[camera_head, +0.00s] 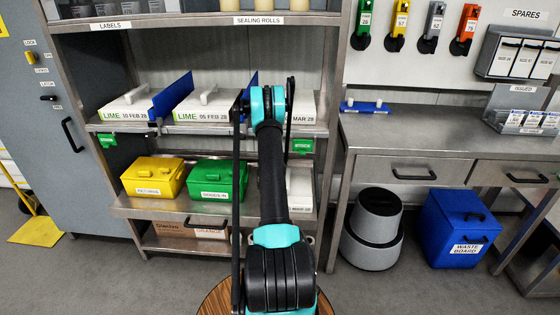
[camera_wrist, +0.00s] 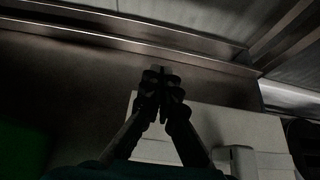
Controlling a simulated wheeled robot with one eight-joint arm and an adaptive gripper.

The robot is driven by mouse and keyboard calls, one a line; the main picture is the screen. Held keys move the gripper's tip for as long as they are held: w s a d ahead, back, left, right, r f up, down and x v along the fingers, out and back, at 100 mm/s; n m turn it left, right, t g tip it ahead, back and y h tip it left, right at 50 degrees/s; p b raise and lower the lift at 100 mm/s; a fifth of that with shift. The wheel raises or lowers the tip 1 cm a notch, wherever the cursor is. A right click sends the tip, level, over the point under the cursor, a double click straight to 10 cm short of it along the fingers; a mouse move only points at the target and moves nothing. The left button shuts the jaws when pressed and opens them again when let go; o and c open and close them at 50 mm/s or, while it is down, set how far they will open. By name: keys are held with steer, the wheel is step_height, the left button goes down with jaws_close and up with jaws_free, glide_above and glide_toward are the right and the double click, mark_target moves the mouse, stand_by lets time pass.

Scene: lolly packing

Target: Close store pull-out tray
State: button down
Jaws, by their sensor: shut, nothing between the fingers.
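The pull-out tray (camera_head: 170,212) looks to be the metal shelf low in the rack; it appears to stick out past the rack's posts. It bears a yellow bin (camera_head: 152,177), a green bin (camera_head: 217,180) and a white box (camera_head: 301,187). My arm hides part of it in the head view, and my gripper is hidden there. In the wrist view my gripper (camera_wrist: 163,76) is shut and empty, over a dark flat surface by the white box (camera_wrist: 225,125). A metal edge (camera_wrist: 130,58) lies just beyond the fingertips. I cannot tell whether they touch anything.
Above is a shelf (camera_head: 150,128) with white LIME boxes and blue dividers. A cardboard box (camera_head: 172,230) sits below the tray. To the right are a bench (camera_head: 430,128), a grey bin (camera_head: 374,228) and a blue waste box (camera_head: 458,228). A grey cabinet (camera_head: 60,130) stands left.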

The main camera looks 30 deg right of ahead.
steer(key=x, duration=0.9)
steer(key=shift+w+d+f, duration=0.1)
steer(key=shift+w+f, duration=0.1)
